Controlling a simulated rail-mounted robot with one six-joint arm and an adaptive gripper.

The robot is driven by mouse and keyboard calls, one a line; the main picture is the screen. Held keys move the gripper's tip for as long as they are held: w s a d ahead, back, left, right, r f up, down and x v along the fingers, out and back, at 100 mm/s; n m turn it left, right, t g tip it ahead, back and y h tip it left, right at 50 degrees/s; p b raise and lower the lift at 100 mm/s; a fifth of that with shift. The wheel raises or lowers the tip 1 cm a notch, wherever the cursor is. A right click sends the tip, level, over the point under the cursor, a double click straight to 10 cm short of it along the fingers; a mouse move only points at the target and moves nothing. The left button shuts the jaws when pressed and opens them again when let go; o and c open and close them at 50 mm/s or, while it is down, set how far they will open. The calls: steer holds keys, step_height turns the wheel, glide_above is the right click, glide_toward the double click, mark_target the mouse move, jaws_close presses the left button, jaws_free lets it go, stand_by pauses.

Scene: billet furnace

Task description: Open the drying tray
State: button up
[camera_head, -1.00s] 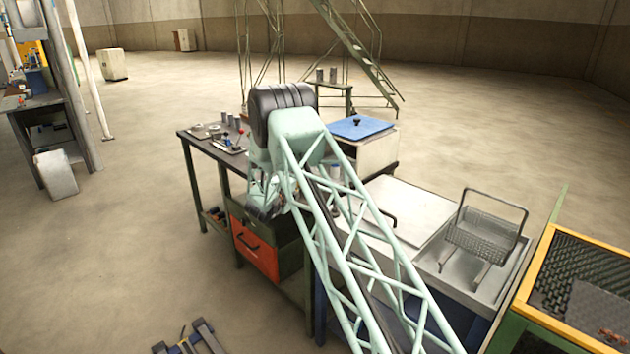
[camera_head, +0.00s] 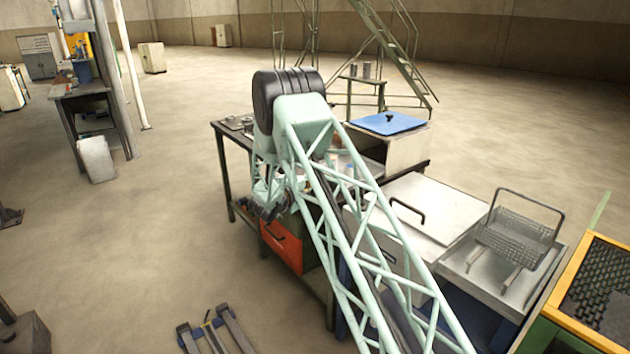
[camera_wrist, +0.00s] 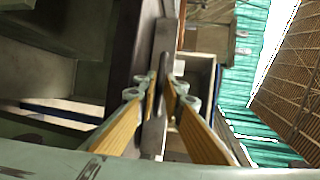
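I cannot tell for sure which thing is the drying tray. My gripper (camera_head: 268,200) hangs low at the front of the dark workbench (camera_head: 232,140), just above an orange drawer front (camera_head: 282,242) with a dark handle. In the wrist view, my gripper's two fingers (camera_wrist: 161,84) with yellow inner pads converge, their tips close together. A narrow grey bar (camera_wrist: 153,135) shows between them. Whether the fingers touch it is unclear. In the head view, my own arm hides part of the bench front, and the fingertips are too small to make out.
Right of the bench stand a white box with a blue lid (camera_head: 386,123), a pale cabinet with a dark handle (camera_head: 440,205), a wire basket (camera_head: 515,240) and a yellow-framed grate (camera_head: 590,290). A forked metal piece (camera_head: 215,335) lies on the floor.

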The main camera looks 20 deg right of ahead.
steer(key=shift+o, duration=0.2)
steer(key=v, duration=1.2)
steer(key=shift+w+r, duration=0.1)
stand_by(0.4)
steer(key=shift+r, duration=0.1)
